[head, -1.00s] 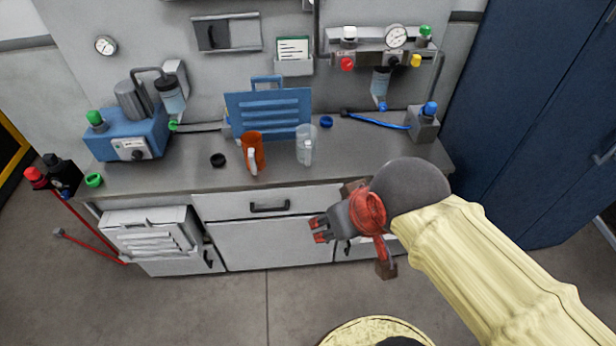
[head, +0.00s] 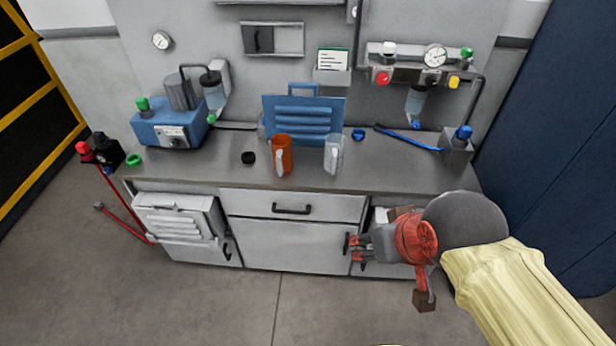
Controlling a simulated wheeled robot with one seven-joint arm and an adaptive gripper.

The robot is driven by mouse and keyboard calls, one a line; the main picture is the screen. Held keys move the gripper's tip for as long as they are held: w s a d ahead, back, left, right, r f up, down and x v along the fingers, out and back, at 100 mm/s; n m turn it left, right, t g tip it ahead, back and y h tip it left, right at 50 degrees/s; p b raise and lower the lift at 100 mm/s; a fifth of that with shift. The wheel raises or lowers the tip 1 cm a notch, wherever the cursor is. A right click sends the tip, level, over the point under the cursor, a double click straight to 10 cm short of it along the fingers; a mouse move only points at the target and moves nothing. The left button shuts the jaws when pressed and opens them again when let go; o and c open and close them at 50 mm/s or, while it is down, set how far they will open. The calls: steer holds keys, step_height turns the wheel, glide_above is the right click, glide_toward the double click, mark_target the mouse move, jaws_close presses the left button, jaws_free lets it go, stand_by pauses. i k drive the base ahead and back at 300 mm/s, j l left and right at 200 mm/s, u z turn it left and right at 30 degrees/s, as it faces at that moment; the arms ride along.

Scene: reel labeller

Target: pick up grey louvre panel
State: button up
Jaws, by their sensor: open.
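The grey louvre panel (head: 180,218) is at the lower left, against the front of the left cabinet door below the worktop. It is light grey with several horizontal slats and stands slightly tilted. My gripper (head: 354,248) is at the right, in front of the cabinet fronts and below the worktop edge. Its red-tipped fingers point left and are open and empty. It is well to the right of the grey panel and apart from it. A similar blue louvre panel (head: 304,120) stands on the worktop against the wall.
The worktop (head: 210,165) carries an orange jug (head: 281,156), a clear jug (head: 333,154), a black cap (head: 248,158) and a blue pump unit (head: 170,130). Red-handled rods (head: 120,215) lean left of the grey panel. A dark blue cabinet (head: 545,140) stands at right. The floor (head: 200,300) in front is clear.

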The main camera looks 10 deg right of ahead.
mark_target(176, 225)
steer(key=i+j+u, duration=0.1)
steer(key=i+j, duration=1)
steer(key=i, duration=0.15)
steer(key=i+j+u, duration=0.15)
steer(key=i+j, duration=0.35)
steer(key=i, duration=0.1)
